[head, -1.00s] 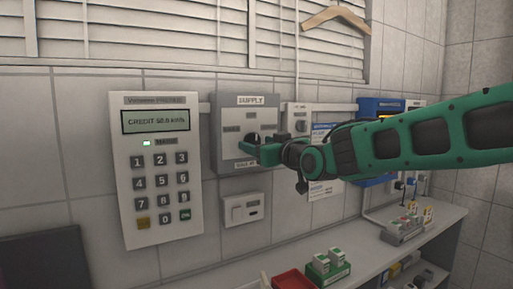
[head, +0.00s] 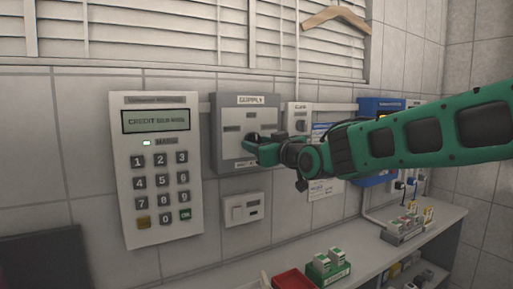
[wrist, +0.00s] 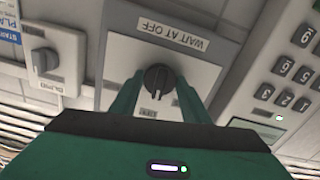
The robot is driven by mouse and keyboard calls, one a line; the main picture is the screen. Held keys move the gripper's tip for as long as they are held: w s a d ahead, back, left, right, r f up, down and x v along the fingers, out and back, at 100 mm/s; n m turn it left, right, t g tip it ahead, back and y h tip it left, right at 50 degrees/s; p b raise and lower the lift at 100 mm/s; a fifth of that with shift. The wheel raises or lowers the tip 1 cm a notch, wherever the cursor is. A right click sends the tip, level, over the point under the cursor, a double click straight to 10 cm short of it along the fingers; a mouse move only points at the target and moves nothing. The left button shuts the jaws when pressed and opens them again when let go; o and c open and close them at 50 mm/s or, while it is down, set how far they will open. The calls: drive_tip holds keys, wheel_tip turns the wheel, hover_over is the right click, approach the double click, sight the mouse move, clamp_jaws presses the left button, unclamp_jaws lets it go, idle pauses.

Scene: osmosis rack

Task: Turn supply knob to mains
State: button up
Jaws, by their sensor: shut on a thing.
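The grey supply box (head: 229,110) hangs on the tiled wall, labelled SUPPLY at its top. Its dark round knob (wrist: 158,80) shows in the middle of the wrist view, on a light plate. A "WAIT AT OFF" label (wrist: 160,34) appears upside down there. My gripper (head: 256,148) is at the knob, coming in from the right. In the wrist view its green fingers (wrist: 158,92) lie on both sides of the knob, shut on it. In the head view the gripper hides much of the knob. I cannot tell which position the knob points to.
A keypad meter (head: 160,170) with a lit green lamp is left of the box. A smaller box with a knob (head: 301,125) is close on the right. A white switch (head: 241,209) sits below. The shelf holds a red tray (head: 293,281) and green-based parts (head: 328,268).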

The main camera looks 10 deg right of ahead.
drive_tip(key=n, duration=1.1)
drive_tip(key=shift+n, duration=0.3)
drive_tip(key=shift+c, duration=0.2)
drive_tip(key=shift+o, duration=0.2)
drive_tip(key=shift+f, duration=0.1)
drive_tip(key=o, duration=1)
drive_tip(key=shift+o, duration=0.2)
drive_tip(key=shift+s+d, duration=0.1)
drive_tip(key=v, duration=1)
drive_tip(key=shift+s, duration=0.25)
